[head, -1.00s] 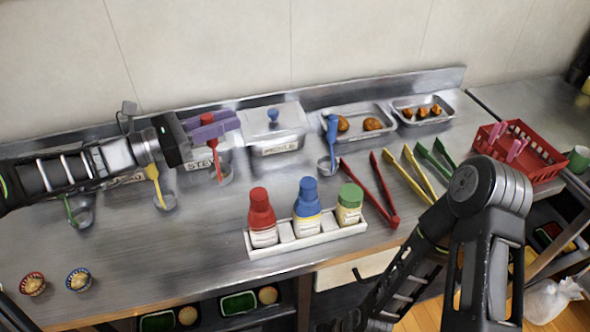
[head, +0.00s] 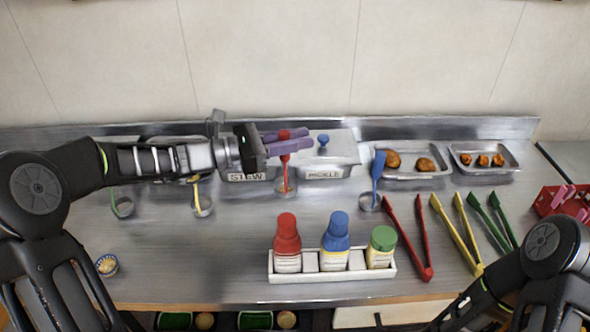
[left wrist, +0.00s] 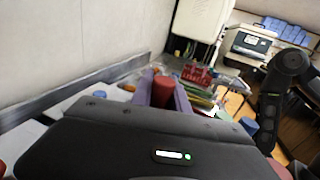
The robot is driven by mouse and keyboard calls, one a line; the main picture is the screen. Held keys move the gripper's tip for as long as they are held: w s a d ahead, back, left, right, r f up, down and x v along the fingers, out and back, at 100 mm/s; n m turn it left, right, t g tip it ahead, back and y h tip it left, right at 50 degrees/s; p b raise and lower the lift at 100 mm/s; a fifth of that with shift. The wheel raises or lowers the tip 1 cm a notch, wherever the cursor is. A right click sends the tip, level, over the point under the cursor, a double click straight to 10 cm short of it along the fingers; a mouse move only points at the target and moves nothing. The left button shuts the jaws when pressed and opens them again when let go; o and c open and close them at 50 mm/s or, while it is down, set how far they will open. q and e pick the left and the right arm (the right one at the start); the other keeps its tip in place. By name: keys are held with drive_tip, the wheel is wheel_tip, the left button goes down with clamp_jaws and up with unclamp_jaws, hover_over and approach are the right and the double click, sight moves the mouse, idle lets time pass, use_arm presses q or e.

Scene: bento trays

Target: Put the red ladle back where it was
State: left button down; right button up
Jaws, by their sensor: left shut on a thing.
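The red ladle (head: 285,158) hangs upright in front of the stew container (head: 247,177). Its bowl is low, at or just above the counter; I cannot tell if it touches. My left gripper (head: 290,141) is shut on the top of its red handle, with purple fingers either side. In the left wrist view the red handle top (left wrist: 165,90) shows between the purple fingers. My right arm shows at the lower right of the head view, but its gripper is out of view.
Yellow (head: 197,196), green (head: 120,205) and blue (head: 375,180) ladles stand along the counter. The pickle container (head: 324,172) is just right of the gripper. A white rack (head: 318,274) holds red, blue and green-topped bottles in front. Coloured tongs (head: 425,245) lie to the right.

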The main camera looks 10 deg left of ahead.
sight(285, 165)
use_arm(q)
drive_tip(key=shift+f, duration=0.95)
drive_tip(key=shift+f, duration=1.9)
drive_tip(key=shift+f, duration=0.2)
drive_tip(key=c, duration=1.3)
unclamp_jaws()
drive_tip(key=shift+r, duration=0.1)
